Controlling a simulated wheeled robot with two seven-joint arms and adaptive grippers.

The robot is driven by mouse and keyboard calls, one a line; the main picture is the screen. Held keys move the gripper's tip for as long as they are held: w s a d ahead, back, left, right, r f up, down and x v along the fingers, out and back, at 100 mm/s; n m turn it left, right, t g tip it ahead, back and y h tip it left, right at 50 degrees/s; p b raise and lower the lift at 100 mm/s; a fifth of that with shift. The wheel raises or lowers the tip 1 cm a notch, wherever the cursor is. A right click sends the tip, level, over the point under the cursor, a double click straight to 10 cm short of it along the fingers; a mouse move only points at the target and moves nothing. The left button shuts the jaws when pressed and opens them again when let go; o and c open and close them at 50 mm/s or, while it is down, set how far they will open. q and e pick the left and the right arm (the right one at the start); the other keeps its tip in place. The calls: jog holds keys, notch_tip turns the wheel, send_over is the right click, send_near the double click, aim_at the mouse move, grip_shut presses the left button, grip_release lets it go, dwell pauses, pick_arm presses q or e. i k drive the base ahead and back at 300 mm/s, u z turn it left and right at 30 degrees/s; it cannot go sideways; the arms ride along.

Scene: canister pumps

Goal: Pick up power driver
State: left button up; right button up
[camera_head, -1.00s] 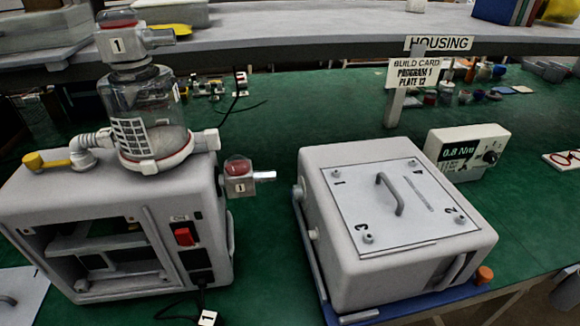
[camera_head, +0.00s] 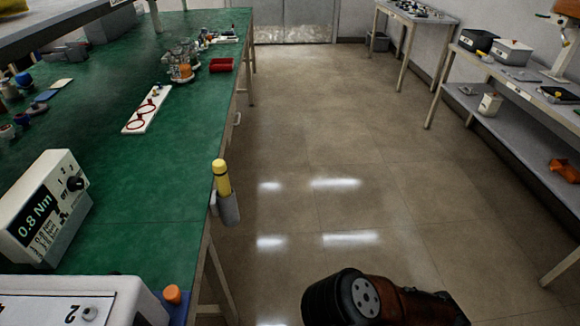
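A yellow-handled tool (camera_head: 221,176) stands upright in a grey holster (camera_head: 229,209) on the right edge of the green bench. I cannot tell for sure whether it is the power driver, since its lower part is hidden in the holster. An orange object (camera_head: 564,170) lies on the lower shelf at the far right, too small to make out. Neither of my grippers is in view.
The green bench (camera_head: 128,185) carries a 0.8 Nm controller box (camera_head: 45,208), a white plate with red rings (camera_head: 147,110) and a red tray (camera_head: 221,65). The tiled floor (camera_head: 340,130) is clear between bench and right shelving (camera_head: 470,62).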

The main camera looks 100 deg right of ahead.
aim_at(219, 169)
jog(key=z, duration=2.05)
jog(key=k, duration=0.6)
jog(key=z, duration=0.2)
jog(key=i, duration=1.05)
jog(key=u, duration=0.25)
